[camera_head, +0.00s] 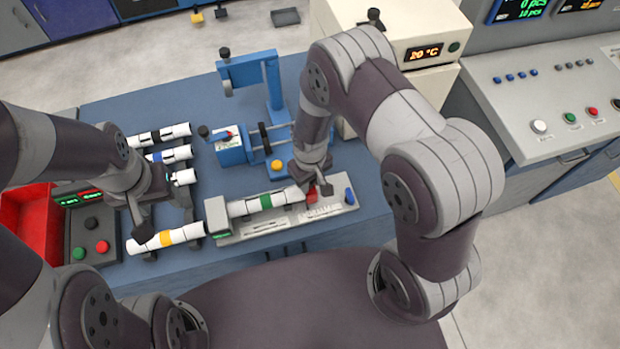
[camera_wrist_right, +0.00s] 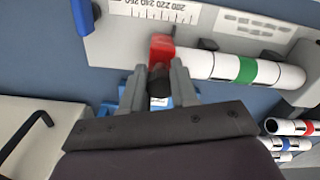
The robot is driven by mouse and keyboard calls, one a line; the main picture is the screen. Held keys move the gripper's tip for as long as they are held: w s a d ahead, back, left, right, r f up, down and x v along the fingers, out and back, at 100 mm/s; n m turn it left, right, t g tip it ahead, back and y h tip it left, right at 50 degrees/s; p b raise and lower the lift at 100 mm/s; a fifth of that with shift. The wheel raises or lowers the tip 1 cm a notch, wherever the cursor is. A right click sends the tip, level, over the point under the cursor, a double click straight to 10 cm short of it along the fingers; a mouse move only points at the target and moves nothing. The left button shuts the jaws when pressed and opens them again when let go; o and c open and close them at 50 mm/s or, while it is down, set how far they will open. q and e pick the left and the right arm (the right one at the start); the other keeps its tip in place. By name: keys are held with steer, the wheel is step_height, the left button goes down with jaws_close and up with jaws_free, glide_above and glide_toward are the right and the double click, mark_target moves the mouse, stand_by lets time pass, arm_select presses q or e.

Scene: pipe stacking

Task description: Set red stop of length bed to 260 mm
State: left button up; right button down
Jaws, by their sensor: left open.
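The length bed (camera_head: 283,226) is a grey plate at the table's front edge; its end block is at the left. A white pipe with a green band (camera_head: 262,203) lies along it. The red stop (camera_head: 311,194) is at the pipe's right end; in the right wrist view the red stop (camera_wrist_right: 161,47) touches or nearly touches the pipe end. A printed scale (camera_wrist_right: 153,12) runs beside it; its reading is unclear. My right gripper (camera_wrist_right: 158,75) has its fingers closed around the stop's black knob. My left gripper (camera_head: 163,222) is open over the yellow-banded pipe (camera_head: 166,238).
Several banded pipes lie on a rack at the left, including a blue-banded one (camera_head: 170,155). A red bin (camera_head: 25,222) and a button box (camera_head: 92,240) stand left. A blue fixture (camera_head: 262,90) stands behind the bed. A blue knob (camera_head: 350,196) is at the bed's right end.

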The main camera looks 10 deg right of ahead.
steer(key=d, duration=0.6)
steer(key=shift+w+d+r, duration=0.1)
steer(key=shift+w+d, duration=0.05)
steer(key=shift+a, duration=0.2)
steer(key=shift+d, duration=0.1)
steer(key=c, duration=1.1)
jaws_free()
steer(key=shift+o, duration=1.2)
steer(key=shift+d, duration=0.3)
steer(key=shift+r, duration=0.3)
step_height(320, 180, up, 12)
steer(key=b, duration=0.1)
